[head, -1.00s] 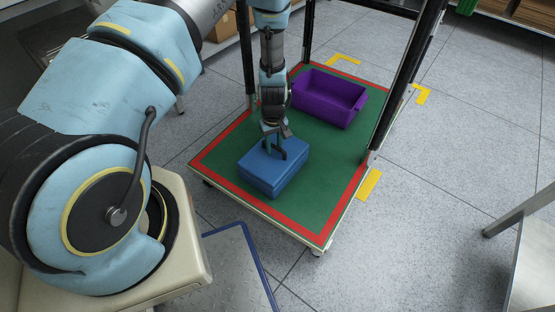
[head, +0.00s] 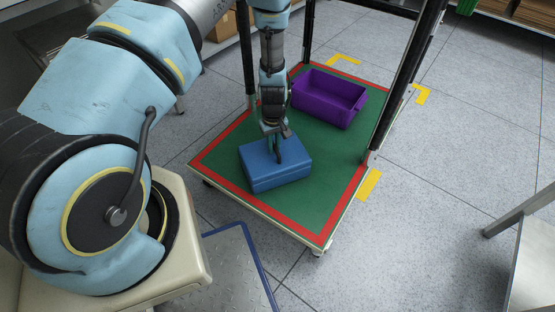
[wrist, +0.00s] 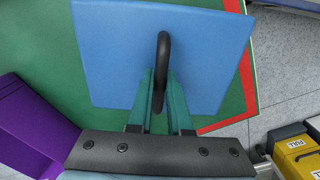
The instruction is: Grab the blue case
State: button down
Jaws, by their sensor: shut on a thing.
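The blue case (head: 275,172) is a flat box on the green, red-edged platform (head: 318,205), near its front left. In the wrist view the case (wrist: 115,60) fills the upper middle, with a black handle (wrist: 163,50) on its top. My gripper (head: 278,150) points down at the case from above.
A purple open bin (head: 328,98) stands behind the case on the platform. Dark upright posts (head: 402,75) rise at the platform's sides. Green surface is free to the right of the case. A metal-legged table (head: 535,250) stands at the lower right.

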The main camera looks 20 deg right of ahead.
jog(key=shift+r+p, duration=1.45)
jog(key=shift+r, duration=0.55)
